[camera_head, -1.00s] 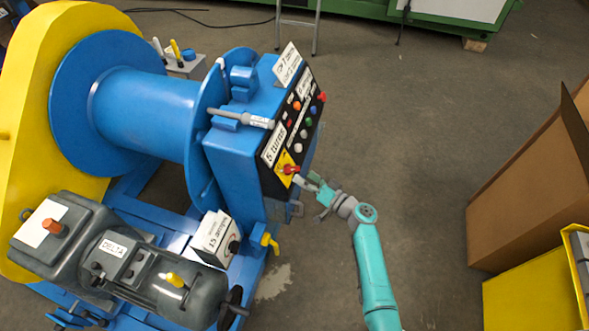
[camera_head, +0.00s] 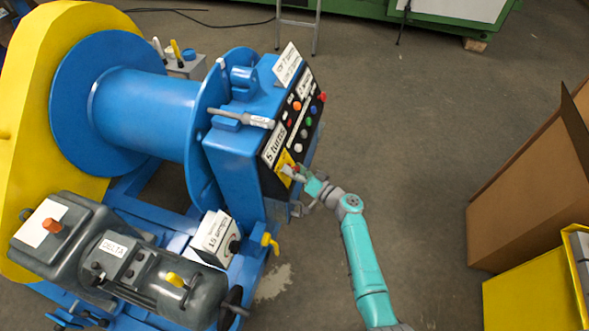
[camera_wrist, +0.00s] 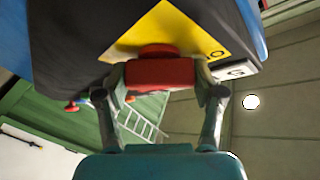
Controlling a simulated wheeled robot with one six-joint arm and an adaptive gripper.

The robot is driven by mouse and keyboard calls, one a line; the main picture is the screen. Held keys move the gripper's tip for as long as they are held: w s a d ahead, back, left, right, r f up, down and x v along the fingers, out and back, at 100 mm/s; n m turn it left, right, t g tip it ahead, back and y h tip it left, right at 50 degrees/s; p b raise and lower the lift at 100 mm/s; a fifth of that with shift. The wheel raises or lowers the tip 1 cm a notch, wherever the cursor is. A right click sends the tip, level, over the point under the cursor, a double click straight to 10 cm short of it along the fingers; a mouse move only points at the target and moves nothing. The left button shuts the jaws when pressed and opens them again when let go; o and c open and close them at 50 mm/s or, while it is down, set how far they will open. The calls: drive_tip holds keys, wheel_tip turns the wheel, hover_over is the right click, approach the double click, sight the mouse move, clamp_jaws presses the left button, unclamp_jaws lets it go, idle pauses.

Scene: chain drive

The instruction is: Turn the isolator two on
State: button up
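A red isolator handle (camera_wrist: 160,73) stands out from a yellow plate (camera_wrist: 180,28) on the control box, and fills the middle of the wrist view. In the head view the yellow plate (camera_head: 284,160) is low on the front of the blue control box (camera_head: 236,155). My gripper (camera_wrist: 160,80) has a finger on each side of the handle, with the pads seeming to touch its ends. In the head view my gripper (camera_head: 298,174) hides most of the handle. A white label with a round mark (camera_wrist: 238,70) is right of the plate. No number two is readable.
Coloured buttons (camera_head: 309,122) and a "5 turns" label (camera_head: 273,146) are above the plate. A grey motor (camera_head: 150,275) and a yellow tap (camera_head: 270,242) are lower left. A cardboard box (camera_head: 520,200) stands at right, with clear floor between.

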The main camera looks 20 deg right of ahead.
drive_tip(key=shift+m+h, duration=0.4)
drive_tip(key=shift+m, duration=0.2)
drive_tip(key=m+h, duration=0.2)
drive_tip(key=m, duration=0.2)
drive_tip(key=m+g+h, duration=0.1)
drive_tip(key=m, duration=0.1)
drive_tip(key=m+g+h, duration=0.1)
drive_tip(key=m, duration=0.2)
drive_tip(key=shift+h, duration=0.3)
drive_tip(key=m+g+h, duration=0.1)
drive_tip(key=m+g, duration=0.2)
drive_tip(key=m, duration=0.1)
drive_tip(key=shift+r+g, duration=0.1)
drive_tip(key=shift+g, duration=0.2)
drive_tip(key=shift+m+g, duration=0.8)
drive_tip(key=shift+m, duration=0.6)
drive_tip(key=o, duration=1.1)
drive_tip(key=shift+o, duration=0.2)
